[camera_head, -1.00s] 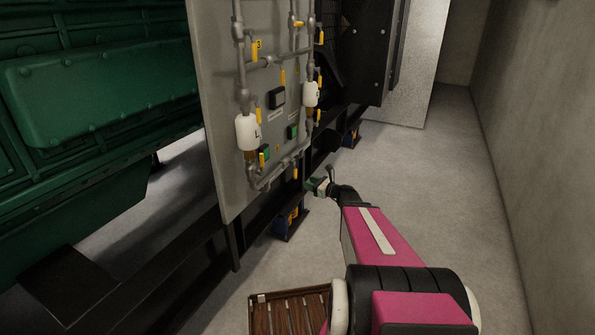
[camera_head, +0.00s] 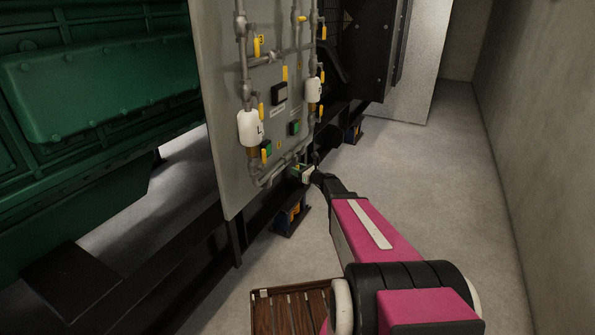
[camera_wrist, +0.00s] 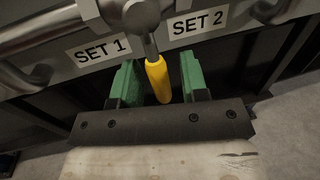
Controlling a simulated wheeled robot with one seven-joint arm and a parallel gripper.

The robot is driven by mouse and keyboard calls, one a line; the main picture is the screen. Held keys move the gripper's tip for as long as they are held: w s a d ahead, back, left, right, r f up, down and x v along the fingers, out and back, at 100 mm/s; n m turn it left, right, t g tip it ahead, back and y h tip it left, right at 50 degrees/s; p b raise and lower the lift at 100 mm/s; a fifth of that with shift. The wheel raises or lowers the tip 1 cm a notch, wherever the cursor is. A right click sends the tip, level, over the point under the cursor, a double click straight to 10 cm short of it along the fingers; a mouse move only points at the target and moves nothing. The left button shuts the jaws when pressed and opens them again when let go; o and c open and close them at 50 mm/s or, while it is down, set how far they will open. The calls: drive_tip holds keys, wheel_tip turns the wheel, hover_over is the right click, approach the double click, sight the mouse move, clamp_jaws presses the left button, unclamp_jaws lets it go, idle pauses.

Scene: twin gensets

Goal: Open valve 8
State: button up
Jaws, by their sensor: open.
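A yellow valve handle (camera_wrist: 157,80) hangs down from a grey pipe fitting in the wrist view, between labels reading SET 1 (camera_wrist: 102,50) and SET 2 (camera_wrist: 196,23). My gripper (camera_wrist: 160,84) is open, with one green finger on each side of the handle. In the head view my gripper (camera_head: 304,172) is at the lower pipe of the grey valve panel (camera_head: 222,150). No number 8 is readable on this handle, which is hidden behind my gripper in the head view.
Pipes with several other yellow handles (camera_head: 258,46) and two white cylinders (camera_head: 250,128) cover the panel. A dark frame rail (camera_head: 190,265) runs below it. A slatted wooden crate (camera_head: 290,292) is on the floor in front. Open floor lies to the right, up to a wall.

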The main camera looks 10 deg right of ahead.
sight(286, 165)
drive_tip(key=shift+a, duration=0.1)
clamp_jaws()
drive_tip(key=shift+a+m, duration=0.1)
drive_tip(key=shift+m, duration=0.2)
drive_tip(key=shift+s+a+r+m+g, duration=0.6)
drive_tip(key=shift+r+m, duration=0.25)
drive_tip(key=shift+m, duration=1.6)
drive_tip(key=shift+s+a+r+m+g, duration=0.35)
drive_tip(key=shift+s+r+m+g, duration=0.35)
drive_tip(key=shift+m, duration=1.7)
drive_tip(key=shift+s+a+r+m+g, duration=0.5)
drive_tip(key=shift+s+r+m, duration=0.35)
drive_tip(key=shift+m, duration=1.6)
drive_tip(key=shift+w+r, duration=0.1)
drive_tip(key=shift+r, duration=0.05)
